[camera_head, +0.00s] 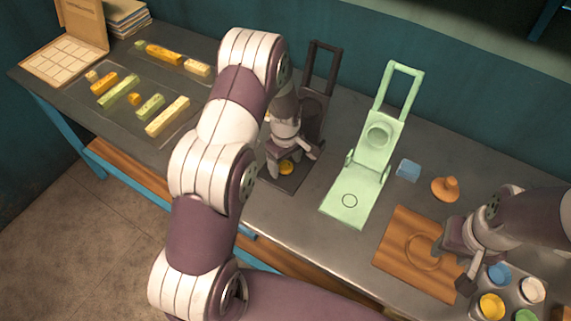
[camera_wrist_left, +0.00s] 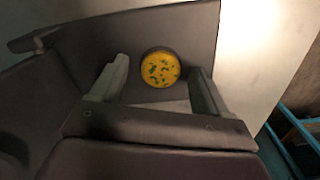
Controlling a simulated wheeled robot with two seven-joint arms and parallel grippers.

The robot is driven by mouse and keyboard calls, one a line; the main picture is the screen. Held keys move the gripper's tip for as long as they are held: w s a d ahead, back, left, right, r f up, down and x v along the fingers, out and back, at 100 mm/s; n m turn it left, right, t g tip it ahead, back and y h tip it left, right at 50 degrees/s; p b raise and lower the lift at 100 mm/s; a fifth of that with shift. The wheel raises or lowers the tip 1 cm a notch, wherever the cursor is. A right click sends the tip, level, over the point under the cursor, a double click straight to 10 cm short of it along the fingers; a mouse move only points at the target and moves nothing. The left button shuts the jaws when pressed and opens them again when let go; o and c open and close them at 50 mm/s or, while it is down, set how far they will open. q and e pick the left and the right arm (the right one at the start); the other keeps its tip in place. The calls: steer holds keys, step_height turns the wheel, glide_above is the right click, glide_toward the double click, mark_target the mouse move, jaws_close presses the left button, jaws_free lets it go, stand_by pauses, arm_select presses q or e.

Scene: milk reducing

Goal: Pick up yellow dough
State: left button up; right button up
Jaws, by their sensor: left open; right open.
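The yellow dough (camera_head: 286,168) is a small round disc on the base of a dark press (camera_head: 312,110). In the left wrist view the dough (camera_wrist_left: 160,68) shows green flecks and lies between the two fingers of my left gripper (camera_wrist_left: 161,82). My left gripper (camera_head: 291,160) is open, pointing down over the press base, with a finger on either side of the dough. I cannot tell whether the fingers touch it. My right gripper (camera_head: 450,267) is open at the right, over a wooden board (camera_head: 400,258).
A green press (camera_head: 348,200) stands open right of the dark one. A blue block (camera_head: 408,170) and an orange knobbed stamp (camera_head: 445,190) lie beyond it. A tray of coloured cups (camera_head: 510,300) is at the lower right. Yellow and green bars lie on a mat (camera_head: 125,85) at left.

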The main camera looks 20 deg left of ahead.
arm_select(q)
steer(key=c, duration=1.1)
steer(key=shift+r, duration=0.15)
